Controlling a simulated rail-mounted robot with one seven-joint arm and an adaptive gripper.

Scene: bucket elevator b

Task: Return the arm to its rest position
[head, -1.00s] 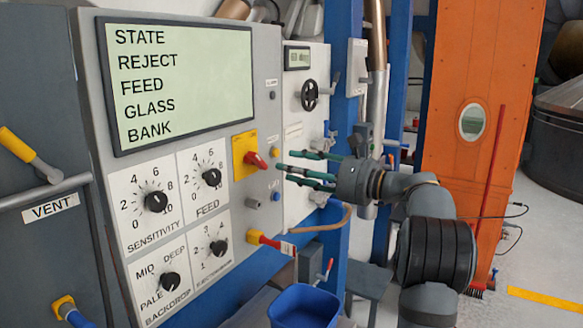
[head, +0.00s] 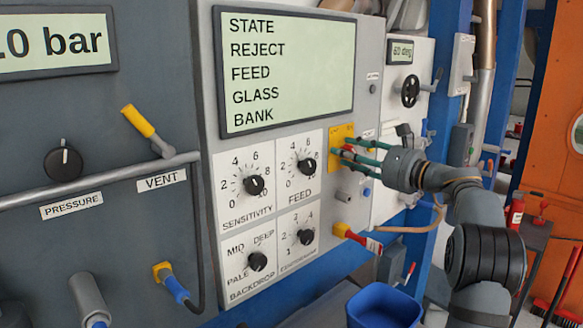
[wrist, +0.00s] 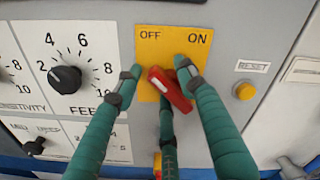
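My gripper (head: 348,153) has teal fingers and reaches from the right to the grey control panel (head: 208,120), in front of the yellow switch plate (head: 342,132). In the wrist view the plate (wrist: 172,42) reads OFF and ON. Its red switch handle (wrist: 172,90) sits between my spread fingers (wrist: 160,76), tilted with its upper end to the left. The right finger lies close to the handle; I cannot tell whether they touch. The fingers are open, with the third one below the handle. In the head view the fingers mostly hide the handle.
A screen (head: 290,70) and dials, including FEED (head: 306,167), fill the panel left of my gripper. The RESET button (wrist: 245,91) is right of the plate.

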